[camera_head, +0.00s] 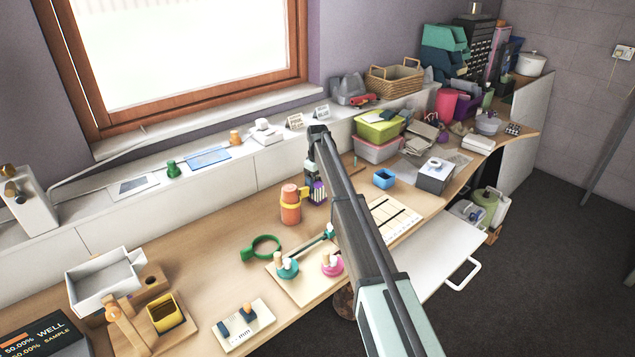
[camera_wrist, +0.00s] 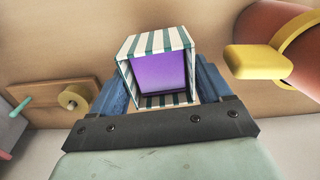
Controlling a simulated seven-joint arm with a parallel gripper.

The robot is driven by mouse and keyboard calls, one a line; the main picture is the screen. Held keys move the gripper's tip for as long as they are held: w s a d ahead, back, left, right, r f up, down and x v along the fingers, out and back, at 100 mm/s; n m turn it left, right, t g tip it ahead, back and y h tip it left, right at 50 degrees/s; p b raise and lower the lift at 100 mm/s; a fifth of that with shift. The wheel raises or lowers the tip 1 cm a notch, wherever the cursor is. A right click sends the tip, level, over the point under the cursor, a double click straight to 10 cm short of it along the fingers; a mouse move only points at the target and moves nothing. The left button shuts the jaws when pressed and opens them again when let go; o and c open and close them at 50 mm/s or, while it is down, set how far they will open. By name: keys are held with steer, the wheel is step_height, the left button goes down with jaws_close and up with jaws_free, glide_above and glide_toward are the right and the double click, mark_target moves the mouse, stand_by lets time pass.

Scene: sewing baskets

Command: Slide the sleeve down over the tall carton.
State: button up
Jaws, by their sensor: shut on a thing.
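The sleeve, a square tube with teal and white stripes (camera_wrist: 133,49), is between the blue fingers of my gripper (camera_wrist: 161,82) in the wrist view. My gripper is shut on it. A purple surface (camera_wrist: 160,66), apparently the tall carton's top, shows inside the sleeve's opening. How far the sleeve sits down around it cannot be told. In the head view, the purple carton with pale stripes (camera_head: 317,193) stands upright on the bench, directly below my gripper (camera_head: 314,174). The sleeve is small and mostly hidden by my arm there.
An orange cylinder with a yellow band (camera_head: 290,209) stands close to the carton's left; it also shows in the wrist view (camera_wrist: 303,50). A green ring (camera_head: 265,246) and a pegged board (camera_head: 300,285) lie nearer. A blue box (camera_head: 384,179) is to the right.

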steer(key=shift+f, duration=1.4)
steer(key=o, duration=1.2)
step_height(320, 180, up, 14)
steer(key=shift+f, duration=0.1)
